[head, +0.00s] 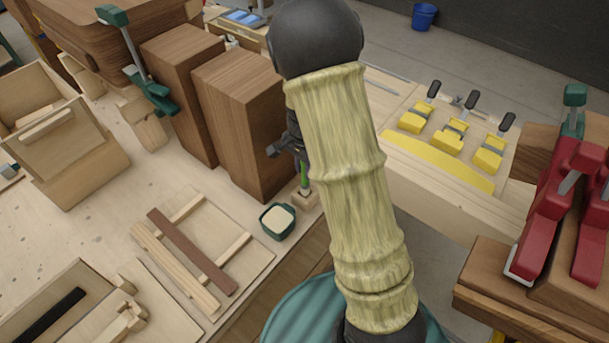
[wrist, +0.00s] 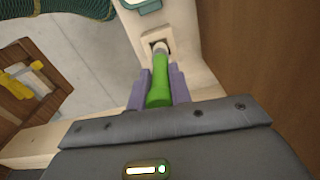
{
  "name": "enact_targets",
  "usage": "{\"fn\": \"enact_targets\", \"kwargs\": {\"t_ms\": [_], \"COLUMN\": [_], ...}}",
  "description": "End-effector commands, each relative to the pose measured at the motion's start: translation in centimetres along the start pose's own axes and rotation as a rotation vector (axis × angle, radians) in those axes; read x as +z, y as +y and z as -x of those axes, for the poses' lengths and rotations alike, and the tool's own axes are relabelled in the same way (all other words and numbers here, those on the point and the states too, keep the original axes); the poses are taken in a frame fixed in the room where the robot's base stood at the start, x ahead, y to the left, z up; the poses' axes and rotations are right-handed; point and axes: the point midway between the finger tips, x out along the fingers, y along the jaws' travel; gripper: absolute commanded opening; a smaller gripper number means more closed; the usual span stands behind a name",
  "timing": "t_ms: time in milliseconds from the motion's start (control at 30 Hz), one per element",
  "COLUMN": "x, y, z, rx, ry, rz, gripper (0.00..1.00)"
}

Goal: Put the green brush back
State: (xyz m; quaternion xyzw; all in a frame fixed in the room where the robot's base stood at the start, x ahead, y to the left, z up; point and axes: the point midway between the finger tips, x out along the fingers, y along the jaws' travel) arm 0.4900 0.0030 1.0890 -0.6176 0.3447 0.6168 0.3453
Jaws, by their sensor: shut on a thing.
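The green brush (wrist: 158,88) is between the purple finger pads of my gripper (wrist: 159,86), which is shut on its handle. In the head view the brush (head: 304,176) is small and looks roughly upright below my gripper (head: 303,163), partly hidden by it. A small light wooden holder block (head: 304,198) is directly under the brush. In the wrist view the brush's pale end is at the dark square opening of the holder (wrist: 150,36). I cannot tell how deep the end sits in it.
A green pot with pale contents (head: 278,221) stands close to the holder, left of it in the head view. Tall brown wooden blocks (head: 245,120) rise right behind my gripper. The bench edge is close on the right. Wooden strips (head: 190,252) lie to the left.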

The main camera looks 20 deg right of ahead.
Motion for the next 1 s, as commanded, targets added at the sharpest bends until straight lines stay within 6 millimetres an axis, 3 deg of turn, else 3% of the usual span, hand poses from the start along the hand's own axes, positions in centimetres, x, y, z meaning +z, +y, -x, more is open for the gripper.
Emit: {"fn": "enact_targets", "kwargs": {"t_ms": [300,667,700,800,1000], "x": [0.0,0.0,0.0,0.1,0.1], "y": [0.2,0.1,0.1,0.1,0.0], "z": [-3.5,-4.0,-4.0,-3.9,-3.9], "rx": [0.004,0.002,0.001,0.001,0.001], "ry": [-0.002,-0.001,-0.001,-0.001,-0.001], "rz": [-0.001,0.0,0.0,0.001,0.001], "gripper": [0.0,0.0,0.22,0.42,0.42]}}
